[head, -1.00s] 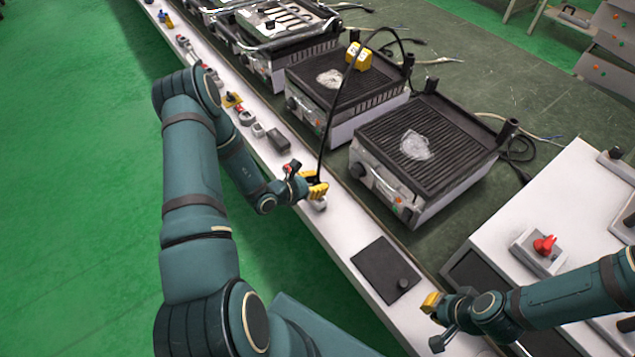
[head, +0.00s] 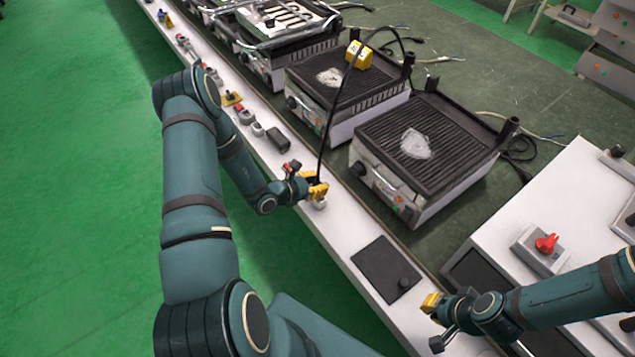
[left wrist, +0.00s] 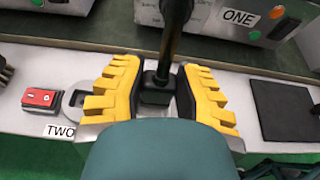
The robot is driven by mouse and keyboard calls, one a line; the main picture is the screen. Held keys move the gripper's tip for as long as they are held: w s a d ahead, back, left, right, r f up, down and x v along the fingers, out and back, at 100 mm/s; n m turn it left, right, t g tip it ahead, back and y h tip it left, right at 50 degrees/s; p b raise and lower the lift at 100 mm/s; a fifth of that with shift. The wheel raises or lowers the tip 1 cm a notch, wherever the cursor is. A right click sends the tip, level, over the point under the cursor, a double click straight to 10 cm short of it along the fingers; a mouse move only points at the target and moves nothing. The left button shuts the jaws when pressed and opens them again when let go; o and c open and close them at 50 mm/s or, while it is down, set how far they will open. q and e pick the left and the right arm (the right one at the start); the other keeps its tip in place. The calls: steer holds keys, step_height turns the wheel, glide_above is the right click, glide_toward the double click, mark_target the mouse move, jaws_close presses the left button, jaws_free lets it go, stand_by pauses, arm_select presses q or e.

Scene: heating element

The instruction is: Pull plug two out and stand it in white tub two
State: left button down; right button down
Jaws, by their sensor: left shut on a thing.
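My left gripper (head: 318,188) is shut on a black plug (left wrist: 157,88), at the front white ledge. Its yellow fingers stand on either side of the plug, and a black cord (left wrist: 172,40) rises from it. A pale fitting (head: 320,203) shows just under the fingers; I cannot tell whether the plug is still seated in it. A TWO label (left wrist: 60,131) lies beside a red switch (left wrist: 42,97) and a grey round fitting (left wrist: 76,99), left of the fingers. I cannot identify white tub two for certain. My right gripper (head: 434,318) is over the ledge's near end, its opening unclear.
Another grill (head: 425,150) stands to the right. A black plate (head: 385,270) lies on the ledge. A red knob (head: 546,243) is on the white surface at right.

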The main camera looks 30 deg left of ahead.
arm_select(q)
steer(key=shift+f+b, duration=1.45)
steer(key=shift+f, duration=0.5)
steer(key=c, duration=0.7)
jaws_free()
steer(key=shift+s, duration=0.1)
steer(key=v, duration=1.2)
steer(key=shift+a, duration=0.1)
